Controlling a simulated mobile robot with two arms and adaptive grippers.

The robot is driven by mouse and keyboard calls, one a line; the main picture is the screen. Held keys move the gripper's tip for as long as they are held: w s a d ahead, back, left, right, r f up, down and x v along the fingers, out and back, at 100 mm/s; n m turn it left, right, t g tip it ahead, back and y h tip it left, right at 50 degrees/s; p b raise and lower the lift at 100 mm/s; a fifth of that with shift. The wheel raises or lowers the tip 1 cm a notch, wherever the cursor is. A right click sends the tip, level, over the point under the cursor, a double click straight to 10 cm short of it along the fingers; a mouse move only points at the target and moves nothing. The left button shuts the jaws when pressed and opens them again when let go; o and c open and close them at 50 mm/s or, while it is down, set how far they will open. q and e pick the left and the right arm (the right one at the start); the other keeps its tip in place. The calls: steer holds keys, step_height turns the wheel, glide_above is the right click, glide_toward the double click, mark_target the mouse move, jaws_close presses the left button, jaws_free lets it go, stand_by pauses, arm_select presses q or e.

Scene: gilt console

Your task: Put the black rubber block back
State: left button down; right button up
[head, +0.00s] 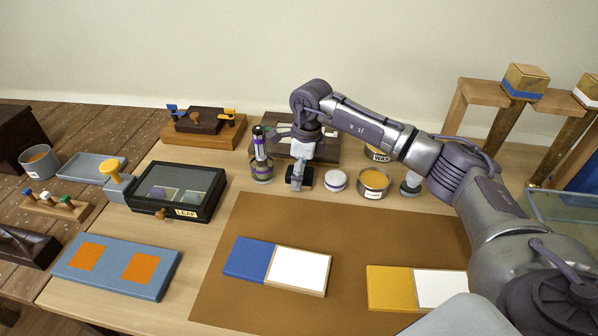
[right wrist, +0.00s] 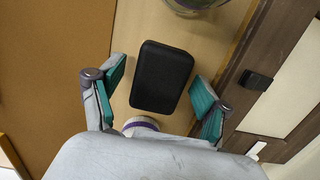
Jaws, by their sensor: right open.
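The black rubber block (head: 305,180) stands on the light wood table, just behind the brown mat. In the right wrist view the block (right wrist: 162,76) shows as a dark rounded rectangle between my fingers. My right gripper (head: 296,182) points down at the block and partly covers it in the head view. In the right wrist view its teal-padded fingers (right wrist: 160,86) are open, with a gap on each side of the block. My left gripper is in neither view.
A jar with a marker-like tool (head: 261,168) stands close left of the block. A white round lid (head: 336,181) and an amber tin (head: 373,183) are close right. A dark wooden stand (head: 328,151) is behind. The brown mat (head: 225,290) holds colour panels in front.

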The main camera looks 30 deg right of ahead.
mark_target(305, 172)
step_height(305, 172, up, 12)
steer(key=d+b, duration=0.1)
steer(key=shift+s, duration=0.45)
steer(key=shift+d, duration=0.1)
